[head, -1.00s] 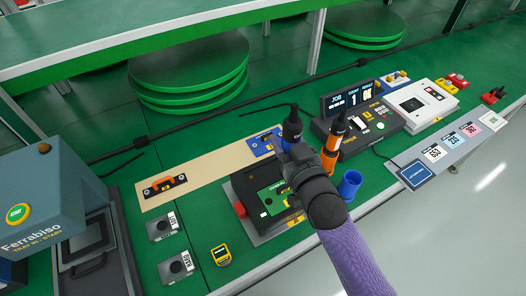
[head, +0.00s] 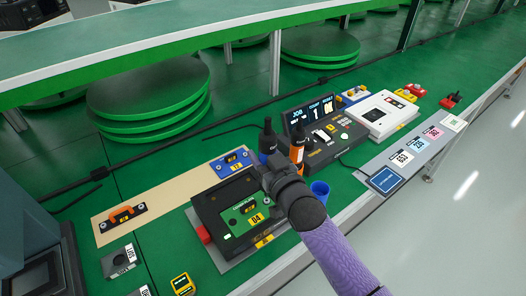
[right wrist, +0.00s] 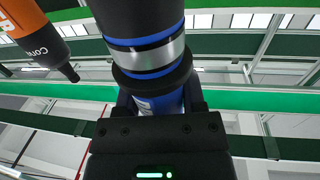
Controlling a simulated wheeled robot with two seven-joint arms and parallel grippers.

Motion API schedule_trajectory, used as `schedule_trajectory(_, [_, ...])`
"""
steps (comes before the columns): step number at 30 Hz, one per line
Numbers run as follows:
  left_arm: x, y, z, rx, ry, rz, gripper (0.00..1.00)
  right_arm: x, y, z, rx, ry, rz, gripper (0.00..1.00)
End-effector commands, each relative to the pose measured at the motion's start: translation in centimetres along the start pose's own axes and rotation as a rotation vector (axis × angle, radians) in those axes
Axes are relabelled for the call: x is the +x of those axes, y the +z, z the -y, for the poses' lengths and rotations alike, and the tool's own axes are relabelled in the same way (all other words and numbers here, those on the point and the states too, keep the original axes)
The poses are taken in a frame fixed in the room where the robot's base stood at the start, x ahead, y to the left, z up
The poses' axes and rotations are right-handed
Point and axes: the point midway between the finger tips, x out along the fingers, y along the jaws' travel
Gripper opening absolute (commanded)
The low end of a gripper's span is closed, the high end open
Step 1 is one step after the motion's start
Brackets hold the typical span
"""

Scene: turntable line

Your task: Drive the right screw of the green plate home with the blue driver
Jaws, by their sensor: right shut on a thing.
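The green plate (head: 236,220) lies in a black fixture (head: 205,210) at the middle of the head view. Its right end is partly hidden by my right arm, and I cannot make out its right screw. My right gripper (head: 267,168) is shut on the blue driver (head: 267,140), which stands upright with its black top up. In the right wrist view the blue driver (right wrist: 150,58) shows its blue body and silver band between the fingers. Its tip is hidden, so I cannot tell whether it touches the screw. My left gripper is not in view.
An orange driver (head: 298,145) stands close to the right of the blue driver. A blue cup (head: 320,187) is right of my wrist. A control box with a display (head: 311,115) stands behind. A blue plate (head: 232,163) and an orange-handled part (head: 122,215) lie on the beige strip.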

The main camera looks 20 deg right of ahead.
Motion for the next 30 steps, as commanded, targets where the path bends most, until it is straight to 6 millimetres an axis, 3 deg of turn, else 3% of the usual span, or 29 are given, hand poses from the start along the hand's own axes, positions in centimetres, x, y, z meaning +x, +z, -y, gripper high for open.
schedule_trajectory(30, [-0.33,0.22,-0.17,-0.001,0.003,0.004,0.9,-0.01,0.04,0.04,0.001,0.0,-0.003,0.0])
